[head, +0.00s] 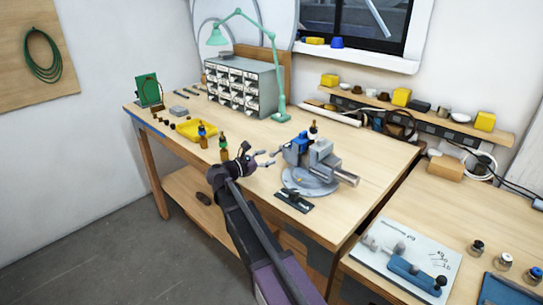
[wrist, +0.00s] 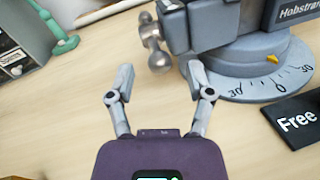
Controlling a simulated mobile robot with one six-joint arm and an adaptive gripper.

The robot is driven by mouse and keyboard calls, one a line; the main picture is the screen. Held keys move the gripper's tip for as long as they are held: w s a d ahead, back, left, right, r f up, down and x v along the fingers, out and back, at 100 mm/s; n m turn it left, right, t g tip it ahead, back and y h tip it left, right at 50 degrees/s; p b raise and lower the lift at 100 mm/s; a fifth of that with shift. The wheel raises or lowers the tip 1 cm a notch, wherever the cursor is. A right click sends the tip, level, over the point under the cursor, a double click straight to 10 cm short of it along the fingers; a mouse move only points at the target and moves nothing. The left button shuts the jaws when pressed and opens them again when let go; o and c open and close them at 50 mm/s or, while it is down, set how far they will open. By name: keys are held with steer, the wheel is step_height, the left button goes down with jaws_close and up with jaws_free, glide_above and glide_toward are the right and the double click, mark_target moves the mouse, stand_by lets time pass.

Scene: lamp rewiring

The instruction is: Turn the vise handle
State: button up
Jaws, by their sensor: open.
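The grey vise (head: 322,160) with blue parts stands on its round swivel base on the workbench. In the wrist view its base (wrist: 250,82) shows a degree scale and a yellow pointer. The vise handle (wrist: 159,60), a silver bar with ball ends, shows at the vise's left side, just beyond my fingertips. In the head view the handle is too small to make out clearly. My gripper (head: 268,158) is left of the vise, low over the bench. In the wrist view my gripper (wrist: 159,80) is open and empty, its fingers spread either side of the handle's line but apart from it.
A black plate marked "Free" (wrist: 298,120) lies by the vise base. A drawer cabinet (head: 240,85) and a green lamp (head: 276,75) stand behind. Bare bench lies between them and the vise.

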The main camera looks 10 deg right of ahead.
steer(key=shift+x, duration=1.35)
jaws_close()
